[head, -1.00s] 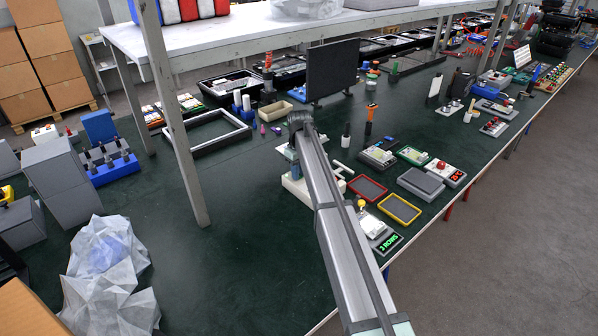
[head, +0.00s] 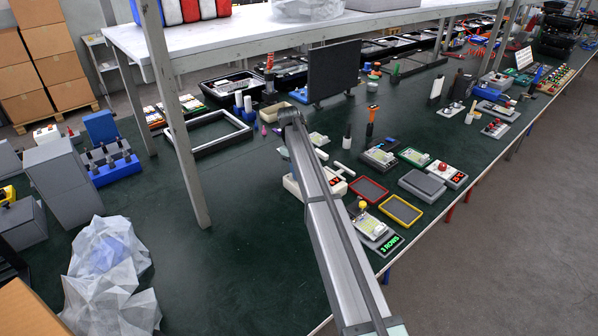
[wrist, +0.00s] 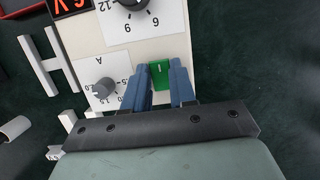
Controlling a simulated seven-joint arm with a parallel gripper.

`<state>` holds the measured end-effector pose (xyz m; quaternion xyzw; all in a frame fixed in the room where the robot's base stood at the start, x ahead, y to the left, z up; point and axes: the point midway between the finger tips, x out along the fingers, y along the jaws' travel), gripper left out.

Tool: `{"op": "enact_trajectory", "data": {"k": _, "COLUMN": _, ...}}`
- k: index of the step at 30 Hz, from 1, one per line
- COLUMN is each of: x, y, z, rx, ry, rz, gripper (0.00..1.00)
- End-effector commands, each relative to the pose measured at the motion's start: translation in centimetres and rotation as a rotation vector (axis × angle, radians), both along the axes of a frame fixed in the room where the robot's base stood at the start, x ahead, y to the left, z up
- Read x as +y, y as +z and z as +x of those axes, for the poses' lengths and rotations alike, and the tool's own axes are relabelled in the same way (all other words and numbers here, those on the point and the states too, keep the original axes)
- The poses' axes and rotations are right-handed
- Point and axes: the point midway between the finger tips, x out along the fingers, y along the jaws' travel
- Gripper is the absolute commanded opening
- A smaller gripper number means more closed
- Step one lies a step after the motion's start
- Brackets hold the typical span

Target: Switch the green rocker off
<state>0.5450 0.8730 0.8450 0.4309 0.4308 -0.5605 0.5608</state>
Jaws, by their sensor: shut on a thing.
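The green rocker (wrist: 160,79) sits at the edge of a pale panel (wrist: 85,48) in the wrist view, with a small white mark on its face. My gripper (wrist: 160,65) has its two blue fingers on either side of the rocker, shut on it. The rocker's lower part lies between the fingers. In the head view the panel's white box (head: 292,186) is partly covered by my arm, and my gripper and the rocker cannot be made out there.
A grey knob (wrist: 104,87) and a black dial (wrist: 131,3) share the panel, beside a red-lit display (wrist: 70,5). White H-shaped handles (wrist: 38,64) lie left of it. In the head view, red (head: 368,188) and yellow-rimmed (head: 401,209) trays stand to the right.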

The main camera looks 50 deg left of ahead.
Motion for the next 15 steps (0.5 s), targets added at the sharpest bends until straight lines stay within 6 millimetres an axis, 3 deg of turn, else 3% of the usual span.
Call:
{"op": "enact_trajectory", "data": {"k": 1, "x": 0.0, "y": 0.03, "z": 0.0, "rx": 0.0, "ry": 0.0, "rz": -0.001, "gripper": 0.0}}
{"op": "enact_trajectory", "data": {"k": 2, "x": 0.0, "y": 0.03, "z": 0.0, "rx": 0.0, "ry": 0.0, "rz": 0.0, "gripper": 0.28}}
{"op": "enact_trajectory", "data": {"k": 3, "x": 0.0, "y": 0.03, "z": 0.0, "rx": 0.0, "ry": 0.0, "rz": 0.0, "gripper": 0.32}}
{"op": "enact_trajectory", "data": {"k": 9, "x": 0.01, "y": 0.02, "z": 0.0, "rx": 0.0, "ry": 0.0, "rz": 0.0, "gripper": 0.51}}
{"op": "enact_trajectory", "data": {"k": 15, "x": 0.01, "y": 0.02, "z": 0.0, "rx": 0.0, "ry": 0.0, "rz": 0.001, "gripper": 0.51}}
